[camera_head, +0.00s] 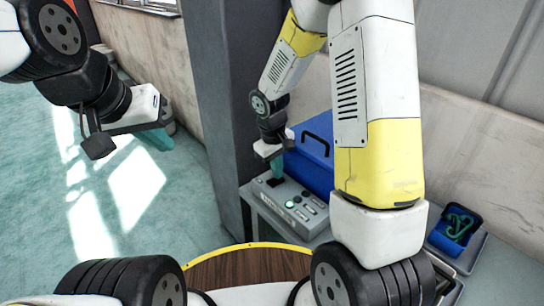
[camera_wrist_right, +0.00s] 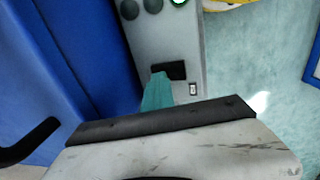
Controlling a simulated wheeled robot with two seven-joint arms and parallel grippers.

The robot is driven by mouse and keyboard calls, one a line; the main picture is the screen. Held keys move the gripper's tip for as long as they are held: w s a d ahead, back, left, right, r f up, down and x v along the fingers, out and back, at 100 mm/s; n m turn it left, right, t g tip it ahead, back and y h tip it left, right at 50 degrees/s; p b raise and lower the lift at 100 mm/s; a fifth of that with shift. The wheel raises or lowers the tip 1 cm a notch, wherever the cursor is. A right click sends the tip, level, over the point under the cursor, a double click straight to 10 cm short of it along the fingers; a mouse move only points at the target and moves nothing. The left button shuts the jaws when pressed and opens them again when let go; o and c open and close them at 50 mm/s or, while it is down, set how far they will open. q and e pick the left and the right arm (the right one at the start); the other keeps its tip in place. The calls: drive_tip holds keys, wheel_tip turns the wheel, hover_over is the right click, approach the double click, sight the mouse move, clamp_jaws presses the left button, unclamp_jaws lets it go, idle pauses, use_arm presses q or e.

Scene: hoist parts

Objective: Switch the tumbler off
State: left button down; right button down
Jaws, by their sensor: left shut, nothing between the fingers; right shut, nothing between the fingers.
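The grey control box (camera_head: 311,222) stands on a bench, with a lit green lamp (camera_head: 289,204) and several buttons. The lamp's edge also shows at the top of the right wrist view (camera_wrist_right: 179,2). The black tumbler (camera_wrist_right: 174,69) sits near the box's end in that view. My right gripper (camera_head: 276,168) is shut and empty, pointing down over that end of the box. Its teal fingertips (camera_wrist_right: 157,88) are right beside the tumbler and overlap its edge in view; I cannot tell whether they touch. My left gripper (camera_head: 160,139) is shut and empty over the floor.
A blue case (camera_head: 312,165) with a black handle stands right behind the control box. A grey pillar (camera_head: 215,110) rises left of the bench. The floor at the left is clear.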

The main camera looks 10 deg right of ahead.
sight(269, 182)
drive_tip(key=shift+s+a+r, duration=0.1)
drive_tip(key=shift+s+a, duration=0.35)
drive_tip(key=shift+a, duration=0.2)
wheel_tip(269, 182, up, 14)
drive_tip(key=a, duration=0.1)
drive_tip(key=shift+s+a, duration=0.2)
drive_tip(key=shift+s, duration=0.25)
drive_tip(key=shift+d, duration=0.1)
drive_tip(key=shift+w+d, duration=0.35)
drive_tip(key=shift+d, duration=0.25)
drive_tip(key=f, duration=0.4)
drive_tip(key=d+f, duration=0.1)
drive_tip(key=f, duration=0.4)
drive_tip(key=w+f, duration=0.1)
drive_tip(key=f, duration=0.4)
drive_tip(key=shift+d, duration=0.2)
